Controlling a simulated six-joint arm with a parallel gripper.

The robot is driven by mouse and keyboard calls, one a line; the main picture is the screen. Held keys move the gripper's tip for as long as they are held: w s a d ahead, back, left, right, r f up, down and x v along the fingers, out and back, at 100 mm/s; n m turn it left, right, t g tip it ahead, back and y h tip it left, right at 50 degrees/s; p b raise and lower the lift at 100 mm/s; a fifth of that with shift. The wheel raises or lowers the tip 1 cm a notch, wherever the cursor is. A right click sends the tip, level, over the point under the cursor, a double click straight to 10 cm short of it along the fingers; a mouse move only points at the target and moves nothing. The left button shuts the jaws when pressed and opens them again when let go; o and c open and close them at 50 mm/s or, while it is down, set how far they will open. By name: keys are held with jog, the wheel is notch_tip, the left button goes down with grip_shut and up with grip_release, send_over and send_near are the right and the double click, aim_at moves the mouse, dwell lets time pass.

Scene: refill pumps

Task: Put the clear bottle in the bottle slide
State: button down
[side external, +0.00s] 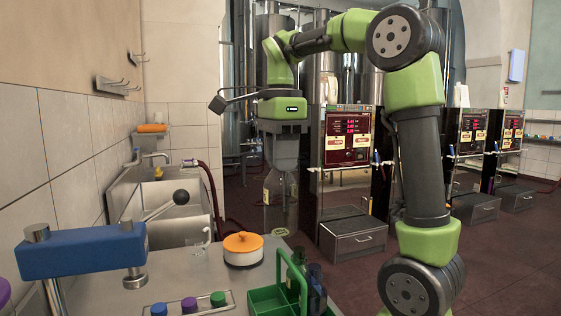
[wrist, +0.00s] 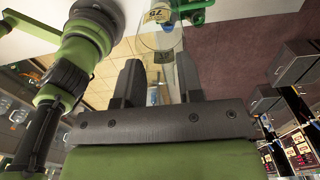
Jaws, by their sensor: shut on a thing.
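My gripper (side external: 282,158) points down above the counter's far right edge and is shut on the clear bottle (side external: 279,212). The bottle is see-through with a yellowish label and hangs roughly upright. In the wrist view the clear bottle (wrist: 164,42) extends beyond the fingers of my gripper (wrist: 158,72). A grey drawer-like box (side external: 353,239) sits under the nearest refill pump (side external: 348,137), to the right of the bottle and apart from it. I cannot tell for certain whether this box is the bottle slide.
An orange-lidded white pot (side external: 243,249) stands on the counter near the bottle. A green bottle carrier (side external: 272,298) and dark bottles (side external: 317,288) are in front. A blue bar (side external: 80,252) on steel posts is at left, before a sink (side external: 178,220). Dark floor lies open at right.

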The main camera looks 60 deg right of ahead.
jog(key=w+a+f+n, duration=0.2)
jog(key=w+a+f, duration=0.3)
jog(key=a+f, duration=0.4)
jog(key=w+a+f+n, duration=0.2)
jog(key=w+a+f, duration=0.4)
jog(key=a+f, duration=0.4)
jog(key=shift+a+f+n, duration=0.25)
jog(key=shift+a+n, duration=0.05)
jog(key=shift+a, duration=2.15)
jog(key=shift+f, duration=0.15)
jog(key=shift+f, duration=0.7)
